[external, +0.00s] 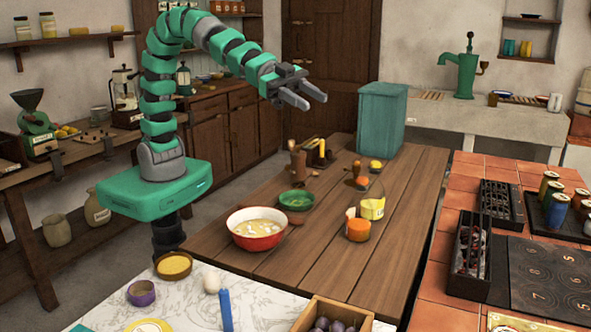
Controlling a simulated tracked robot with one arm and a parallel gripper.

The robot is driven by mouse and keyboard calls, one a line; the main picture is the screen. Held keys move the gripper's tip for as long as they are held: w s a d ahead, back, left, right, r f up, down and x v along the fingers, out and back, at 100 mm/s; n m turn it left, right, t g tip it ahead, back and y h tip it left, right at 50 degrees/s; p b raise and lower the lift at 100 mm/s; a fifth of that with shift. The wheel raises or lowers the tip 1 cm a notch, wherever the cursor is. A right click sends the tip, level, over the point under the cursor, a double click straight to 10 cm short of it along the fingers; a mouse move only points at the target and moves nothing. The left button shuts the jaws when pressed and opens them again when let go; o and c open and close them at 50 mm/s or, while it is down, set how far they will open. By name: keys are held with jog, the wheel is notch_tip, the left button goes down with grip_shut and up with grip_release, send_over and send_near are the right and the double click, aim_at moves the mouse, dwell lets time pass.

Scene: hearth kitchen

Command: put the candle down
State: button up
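My gripper (307,97) is raised above the far part of the wooden table. Its two fingers are apart, and I see nothing between them. A blue upright stick (226,309), which looks like a candle, stands on the marble top at the bottom of the view, far from my gripper; its lower end is cut off by the frame. A short orange cylinder (358,230) stands on the wooden table (330,270); I cannot tell if it is a candle.
A red-rimmed bowl (257,243) and a green bowl (296,200) stand on the table. A jar with a yellow label (372,207) is near the right side. A tall teal box (381,118) stands at the far end. The table's near right part is clear.

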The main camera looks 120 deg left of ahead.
jog(key=s+a+r+n+t+y, duration=0.1)
jog(key=s+a+r+n+y, duration=0.1)
jog(key=s+a+r, duration=0.55)
jog(key=s+a+r+n+t+y, duration=0.15)
jog(key=a+r, duration=0.35)
jog(key=r, duration=0.6)
jog(key=s+a+r+n, duration=0.2)
jog(key=s+r, duration=0.6)
jog(key=s, duration=0.4)
jog(key=shift+a+r+g+y, duration=0.15)
jog(key=shift+a+g+y, duration=0.25)
jog(key=shift+a, duration=0.25)
jog(key=shift+n, duration=0.25)
